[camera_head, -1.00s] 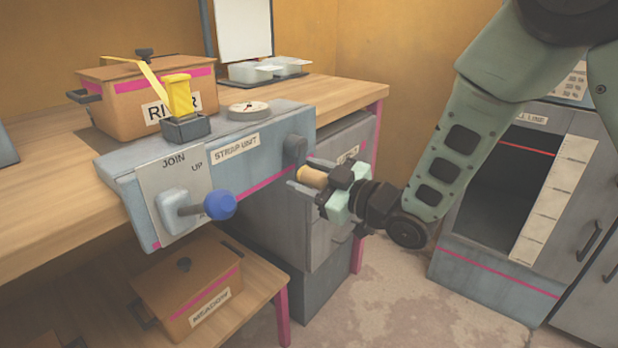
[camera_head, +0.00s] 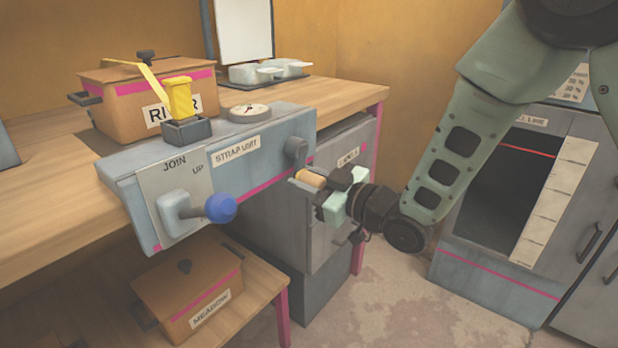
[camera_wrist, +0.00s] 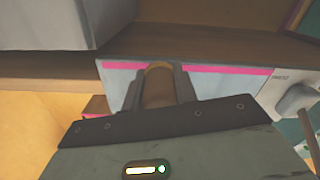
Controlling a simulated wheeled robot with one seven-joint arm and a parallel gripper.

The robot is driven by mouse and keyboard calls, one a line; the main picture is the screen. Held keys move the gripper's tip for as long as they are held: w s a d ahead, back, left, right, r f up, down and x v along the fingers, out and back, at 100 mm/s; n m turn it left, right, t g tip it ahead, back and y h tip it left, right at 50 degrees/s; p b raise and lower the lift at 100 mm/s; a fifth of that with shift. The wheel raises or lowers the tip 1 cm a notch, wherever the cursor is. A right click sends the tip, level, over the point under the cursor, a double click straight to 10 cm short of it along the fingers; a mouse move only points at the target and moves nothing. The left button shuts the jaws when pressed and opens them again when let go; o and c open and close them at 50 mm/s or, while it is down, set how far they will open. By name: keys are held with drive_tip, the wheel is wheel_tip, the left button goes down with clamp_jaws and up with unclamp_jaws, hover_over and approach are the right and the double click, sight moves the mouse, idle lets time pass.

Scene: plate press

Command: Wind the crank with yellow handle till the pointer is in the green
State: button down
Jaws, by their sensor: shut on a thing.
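The strap unit (camera_head: 278,130) is a blue-grey box on the edge of the wooden bench. The crank (camera_head: 296,150) is on its right end, with its hub on the front face and a tan-yellow handle (camera_head: 311,178) sticking out below the hub. My gripper (camera_head: 328,186) is shut on this handle. In the wrist view the handle (camera_wrist: 159,88) lies between the two dark fingers, its far end toward the unit. A round dial (camera_head: 249,113) with a dark pointer lies on top of the unit. The pointer's zone is too small to tell.
The MEADOW box (camera_head: 188,285) is on a low shelf. A grey cabinet (camera_head: 270,220) stands beneath the crank.

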drive_tip(key=m, duration=0.1)
drive_tip(key=s+a+m+p, duration=0.1)
drive_tip(key=m, duration=0.1)
drive_tip(key=s+r+m+p, duration=0.1)
drive_tip(key=m, duration=0.1)
drive_tip(key=shift+a, duration=0.3)
drive_tip(key=shift+s+a+r+m+p, duration=0.2)
drive_tip(key=shift+r+m+p, duration=0.15)
drive_tip(key=shift+m, duration=0.55)
drive_tip(key=shift+s+a+r+m+p, duration=0.2)
drive_tip(key=shift+m+p, duration=0.3)
drive_tip(key=shift+m, duration=0.4)
drive_tip(key=shift+s+a+r+m+p, duration=0.1)
drive_tip(key=shift+s+r+m+p, duration=0.25)
drive_tip(key=shift+m, duration=0.55)
drive_tip(key=shift+w, duration=0.1)
drive_tip(key=c, duration=1.1)
unclamp_jaws()
